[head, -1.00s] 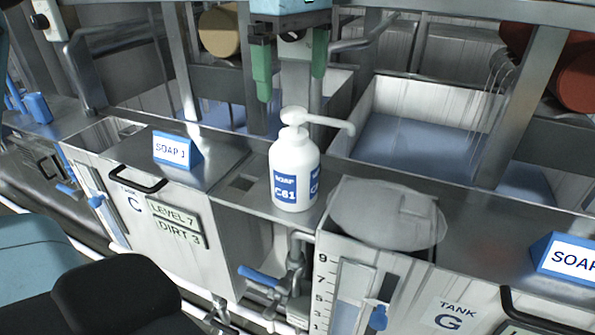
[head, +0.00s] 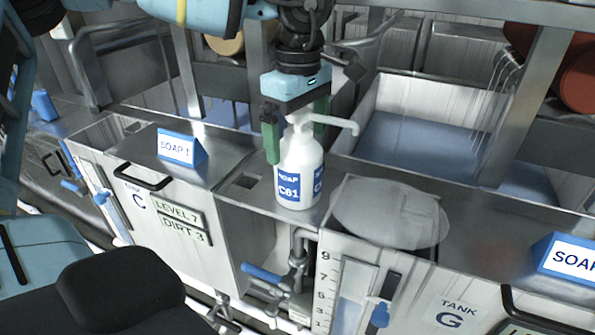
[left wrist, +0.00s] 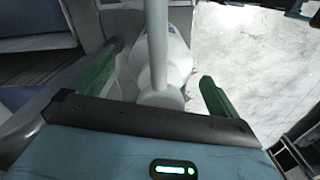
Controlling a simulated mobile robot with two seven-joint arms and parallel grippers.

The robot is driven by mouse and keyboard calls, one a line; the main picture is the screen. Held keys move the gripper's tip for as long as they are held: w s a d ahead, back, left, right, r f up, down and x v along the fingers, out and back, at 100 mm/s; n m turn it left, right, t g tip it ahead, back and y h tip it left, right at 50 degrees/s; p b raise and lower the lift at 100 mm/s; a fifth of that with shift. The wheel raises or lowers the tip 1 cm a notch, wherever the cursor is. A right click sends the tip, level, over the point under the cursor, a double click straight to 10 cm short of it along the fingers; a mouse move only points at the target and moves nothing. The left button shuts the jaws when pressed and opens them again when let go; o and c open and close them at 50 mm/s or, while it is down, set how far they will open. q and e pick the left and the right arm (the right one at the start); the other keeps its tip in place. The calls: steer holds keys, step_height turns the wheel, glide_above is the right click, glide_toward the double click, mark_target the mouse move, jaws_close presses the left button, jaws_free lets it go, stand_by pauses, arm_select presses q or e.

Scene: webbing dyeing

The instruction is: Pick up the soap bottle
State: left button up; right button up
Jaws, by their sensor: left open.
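The soap bottle (head: 299,172) is white with a pump top and blue labels reading SOAP C61. It stands upright on the metal ledge between tanks C and G. My left gripper (head: 295,140) is open above and around the bottle's upper part, with one green finger on the left and the other partly hidden behind the pump. In the left wrist view the bottle (left wrist: 165,62) lies between the two green fingers, its pump nozzle pointing up the picture. I cannot tell whether the fingers touch it. My right gripper is not in view.
A SOAP 1 sign (head: 181,148) stands to the left of the bottle, and another soap sign (head: 570,258) is at the far right. A translucent round sheet (head: 390,213) lies right of the bottle. Open basins with blue liquid (head: 420,145) are behind.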

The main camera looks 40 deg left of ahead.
arm_select(q)
steer(key=shift+f, duration=0.55)
steer(key=c, duration=2.1)
steer(key=shift+o, duration=0.2)
steer(key=shift+r, duration=0.15)
